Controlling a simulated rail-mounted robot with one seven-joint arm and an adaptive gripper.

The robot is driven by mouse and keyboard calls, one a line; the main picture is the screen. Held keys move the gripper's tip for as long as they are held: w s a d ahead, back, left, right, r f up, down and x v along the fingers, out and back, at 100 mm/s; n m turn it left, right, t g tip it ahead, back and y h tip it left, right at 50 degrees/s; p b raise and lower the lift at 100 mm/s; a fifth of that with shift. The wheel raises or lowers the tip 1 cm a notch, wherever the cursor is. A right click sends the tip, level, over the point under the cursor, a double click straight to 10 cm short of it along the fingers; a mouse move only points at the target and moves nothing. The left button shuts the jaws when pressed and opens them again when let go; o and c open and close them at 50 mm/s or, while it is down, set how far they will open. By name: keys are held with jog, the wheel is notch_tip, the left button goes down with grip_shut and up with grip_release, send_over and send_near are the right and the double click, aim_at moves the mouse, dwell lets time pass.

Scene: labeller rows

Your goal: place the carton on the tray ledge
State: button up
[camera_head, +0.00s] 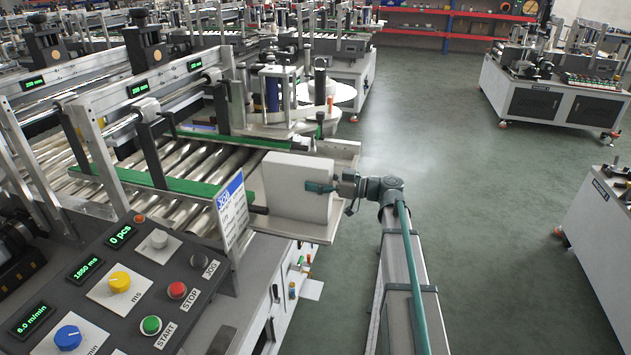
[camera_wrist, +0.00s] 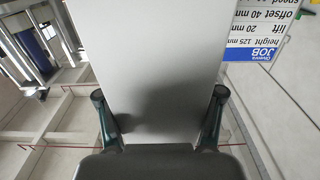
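The carton (camera_head: 285,185) is a plain pale grey box, upright at the end of the roller conveyor. My gripper (camera_head: 322,187) reaches it from the right, with a finger along its near face. In the wrist view, the carton (camera_wrist: 160,65) fills the middle between my two fingers (camera_wrist: 160,112), which press against its opposite sides. The tray ledge (camera_head: 338,150) is a flat metal plate at the conveyor's end, showing behind and below the carton. The carton's bottom is at or just over the ledge; I cannot tell if it touches. Its far side is hidden.
A white and blue job label (camera_head: 231,207) stands close to the carton's left; it also shows in the wrist view (camera_wrist: 262,30). The control panel (camera_head: 130,285) with knobs and buttons is in front. A label reel (camera_head: 325,92) stands behind. Open floor (camera_head: 470,220) lies right.

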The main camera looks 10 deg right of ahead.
jog(key=o, duration=0.5)
jog(key=shift+c, duration=0.2)
jog(key=shift+r+p, duration=0.2)
jog(key=shift+p, duration=0.1)
jog(key=b+v, duration=0.2)
jog(key=v, duration=1)
jog(key=shift+f, duration=0.1)
